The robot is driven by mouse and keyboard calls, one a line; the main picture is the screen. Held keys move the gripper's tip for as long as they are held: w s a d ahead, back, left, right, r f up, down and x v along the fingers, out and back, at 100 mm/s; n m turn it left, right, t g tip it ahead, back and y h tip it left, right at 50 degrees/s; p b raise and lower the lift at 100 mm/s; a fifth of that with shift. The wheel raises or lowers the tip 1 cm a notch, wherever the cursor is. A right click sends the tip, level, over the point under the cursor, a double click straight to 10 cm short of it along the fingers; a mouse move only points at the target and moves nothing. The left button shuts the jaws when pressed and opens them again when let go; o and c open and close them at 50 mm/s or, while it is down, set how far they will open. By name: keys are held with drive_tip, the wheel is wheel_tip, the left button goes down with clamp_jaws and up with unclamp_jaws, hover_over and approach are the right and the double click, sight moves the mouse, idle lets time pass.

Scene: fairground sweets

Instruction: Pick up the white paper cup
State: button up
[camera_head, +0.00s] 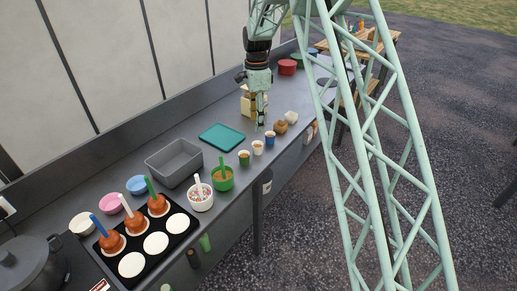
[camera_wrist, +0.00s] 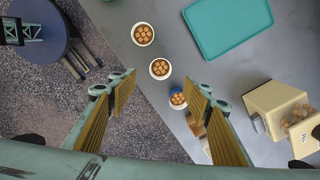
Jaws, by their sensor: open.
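The white paper cup (camera_head: 257,148) stands upright on the grey counter, between a green cup (camera_head: 244,158) and a blue cup (camera_head: 270,139). In the wrist view the white paper cup (camera_wrist: 160,68) is seen from above, filled with brown pieces. It lies between the tips of my gripper (camera_wrist: 160,82) in the picture. In the head view my gripper (camera_head: 260,124) points down above the counter near the cups. Its jaws are open and hold nothing. The blue cup (camera_wrist: 177,99) also appears between the fingers in the wrist view.
A teal tray (camera_wrist: 228,20) and a cream box (camera_wrist: 270,100) lie beside the cups. A grey bin (camera_head: 173,161), a white bowl (camera_head: 200,199) and a green bowl (camera_head: 222,180) stand towards the near end. The counter's front edge runs close to the cups.

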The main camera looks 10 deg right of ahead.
hover_over(258, 144)
drive_tip(key=f, duration=0.7)
drive_tip(key=shift+a+f, duration=0.2)
drive_tip(key=shift+f, duration=0.55)
drive_tip(key=shift+w+d+f+b, duration=0.1)
drive_tip(key=shift+f+b, duration=0.1)
drive_tip(key=shift+f, duration=1.15)
drive_tip(key=shift+d+f+b, duration=0.1)
drive_tip(key=shift+f+b, duration=0.05)
drive_tip(key=shift+f, duration=1.15)
drive_tip(key=shift+c, duration=0.2)
drive_tip(key=c, duration=0.9)
